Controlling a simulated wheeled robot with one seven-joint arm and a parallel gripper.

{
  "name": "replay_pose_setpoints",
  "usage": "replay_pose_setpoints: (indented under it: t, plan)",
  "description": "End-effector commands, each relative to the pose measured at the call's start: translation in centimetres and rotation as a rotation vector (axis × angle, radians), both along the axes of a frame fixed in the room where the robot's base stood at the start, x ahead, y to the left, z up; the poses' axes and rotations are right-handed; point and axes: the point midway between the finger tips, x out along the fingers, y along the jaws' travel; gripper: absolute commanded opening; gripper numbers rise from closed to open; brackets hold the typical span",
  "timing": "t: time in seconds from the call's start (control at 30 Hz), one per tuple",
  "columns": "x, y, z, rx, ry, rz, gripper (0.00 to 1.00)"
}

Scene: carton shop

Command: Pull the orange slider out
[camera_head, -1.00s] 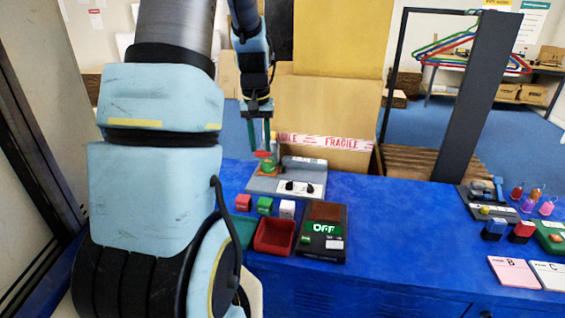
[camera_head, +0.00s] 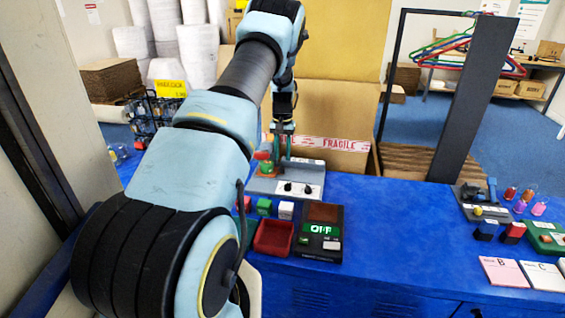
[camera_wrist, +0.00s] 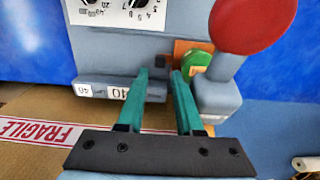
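The grey device (camera_head: 262,185) stands on the blue bench below my gripper (camera_head: 282,157). It also shows in the wrist view (camera_wrist: 160,45), with a white dial panel and small number labels. An orange-brown piece (camera_wrist: 180,48) sits on the device beside a green round part (camera_wrist: 197,63). I take it for the orange slider, but the red knob and my finger partly hide it. My gripper (camera_wrist: 160,78) has its two teal fingers apart with nothing held between them. The right fingertip is close to the orange piece and green part; contact cannot be told.
A large red knob (camera_wrist: 252,22) on a grey post stands right of the fingers. An open carton with FRAGILE tape (camera_head: 335,143) is behind the device. The bench's middle right is clear.

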Motion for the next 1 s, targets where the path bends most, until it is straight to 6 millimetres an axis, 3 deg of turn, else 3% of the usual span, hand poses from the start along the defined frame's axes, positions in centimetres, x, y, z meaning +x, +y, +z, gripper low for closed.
replay_pose_setpoints:
  t: [0.3,0.7,1.0]
  plan:
    - [0.0,0.0,-4.4,0.000,0.000,0.001,0.35]
    - [0.0,0.0,-5.2,-0.001,-0.002,0.001,0.35]
    - [0.0,0.0,-5.2,0.000,-0.001,0.001,0.01]
